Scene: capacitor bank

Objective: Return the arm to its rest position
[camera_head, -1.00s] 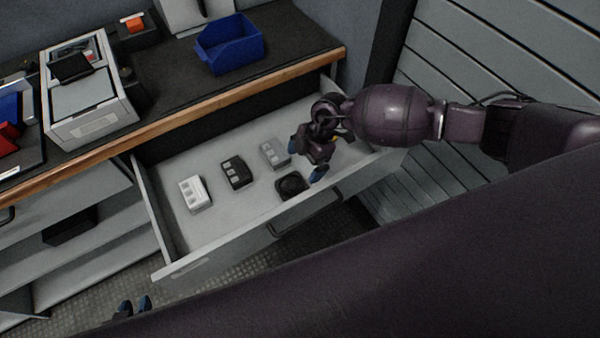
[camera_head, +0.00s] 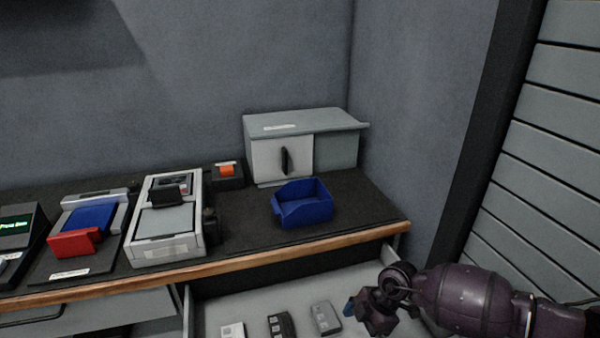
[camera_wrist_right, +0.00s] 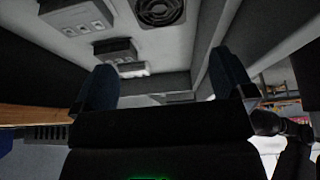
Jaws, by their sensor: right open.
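My right arm comes in from the right in the head view, with its gripper (camera_head: 360,312) over the right part of the open drawer (camera_head: 262,292). In the right wrist view the two blue fingers of this gripper (camera_wrist_right: 165,82) are spread apart with nothing between them. A white block (camera_head: 232,330), a black block (camera_head: 281,325) and a grey block (camera_head: 325,318) lie in the drawer, apart from the gripper. In the wrist view a round black fan-like part (camera_wrist_right: 160,11) also shows in the drawer. My left gripper is out of view.
A blue bin (camera_head: 304,205) stands on the dark worktop (camera_head: 245,235), in front of a grey cabinet (camera_head: 283,158). A grey device (camera_head: 166,222) and red and blue items (camera_head: 75,243) stand to the left. A slatted wall (camera_head: 545,190) is at the right.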

